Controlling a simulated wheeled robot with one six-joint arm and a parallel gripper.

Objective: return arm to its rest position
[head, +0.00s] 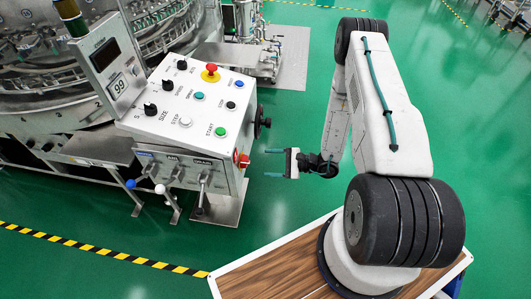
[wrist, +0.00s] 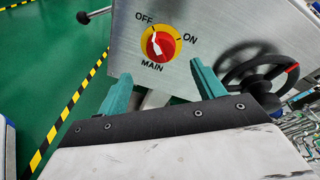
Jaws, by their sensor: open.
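My gripper (head: 274,163) is in the middle of the head view, to the right of the control panel box (head: 222,183), with clear air between them. Its two teal fingers are apart and nothing is between them. In the wrist view my gripper (wrist: 160,90) also shows open and empty. Beyond the fingers is the side of the box with the red and yellow MAIN switch (wrist: 161,43), its white pointer towards OFF. The switch also shows in the head view (head: 243,160). My arm is bent, its links reaching up and back down to the gripper.
A black handwheel (wrist: 258,75) sits right of the switch, close to the right finger in the picture. The panel top carries buttons and knobs, including a red emergency stop (head: 211,72). Levers (head: 160,189) hang at the front. Yellow-black tape (head: 100,250) crosses the green floor, open at right.

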